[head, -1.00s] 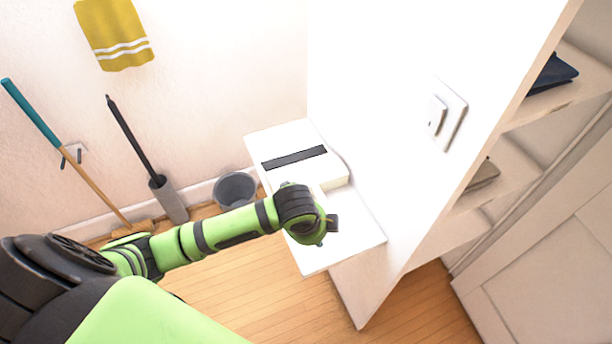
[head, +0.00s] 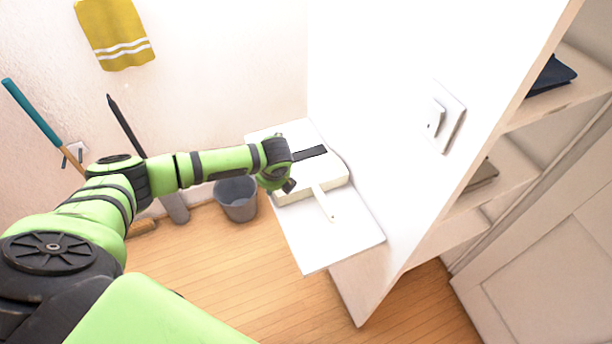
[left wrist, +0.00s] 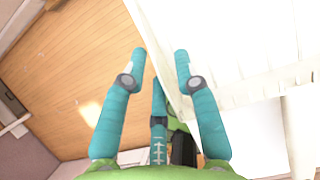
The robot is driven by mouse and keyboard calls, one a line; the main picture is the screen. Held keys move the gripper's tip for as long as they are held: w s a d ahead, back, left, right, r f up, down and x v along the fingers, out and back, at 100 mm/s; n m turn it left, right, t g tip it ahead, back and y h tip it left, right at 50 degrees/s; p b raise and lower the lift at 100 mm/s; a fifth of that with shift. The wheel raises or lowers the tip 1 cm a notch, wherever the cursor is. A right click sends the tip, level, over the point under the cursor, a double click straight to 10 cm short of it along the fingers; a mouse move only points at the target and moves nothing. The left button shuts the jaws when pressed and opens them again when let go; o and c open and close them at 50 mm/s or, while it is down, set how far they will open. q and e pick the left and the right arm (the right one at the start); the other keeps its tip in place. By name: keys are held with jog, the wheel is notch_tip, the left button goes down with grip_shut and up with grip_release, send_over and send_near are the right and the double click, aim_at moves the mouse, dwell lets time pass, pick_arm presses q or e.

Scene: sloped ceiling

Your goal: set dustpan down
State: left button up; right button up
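The white dustpan (head: 335,176) with a dark strip along its back lies on a white tabletop (head: 340,246) against the wall. Its handle (head: 324,203) points towards the front and is uncovered. My left gripper is at the end of the green arm, at the dustpan's left side; its fingers are hidden in the head view. My right gripper is not in view.
A grey bucket (head: 238,199) stands on the floor left of the table, close below my left arm. A broom (head: 35,115) and a dark-handled tool (head: 125,125) lean at the left wall. A shelf unit (head: 520,165) stands right. The tabletop's front is clear.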

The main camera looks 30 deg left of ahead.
pick_arm(q)
jog(key=shift+w+f, duration=0.1)
jog(key=shift+f, duration=0.3)
jog(key=shift+c, duration=0.4)
grip_shut()
jog(key=shift+r, duration=0.1)
jog(key=shift+a+r+b, duration=0.15)
jog(key=shift+b, duration=0.2)
notch_tip(320, 180, up, 7)
jog(key=b, duration=0.1)
jog(key=s+a+b, duration=0.4)
jog(key=s+a, duration=0.8)
jog(key=s, duration=0.3)
jog(key=shift+a+f+b, duration=0.2)
jog(key=shift+a+b, duration=0.1)
jog(key=shift+a, duration=0.1)
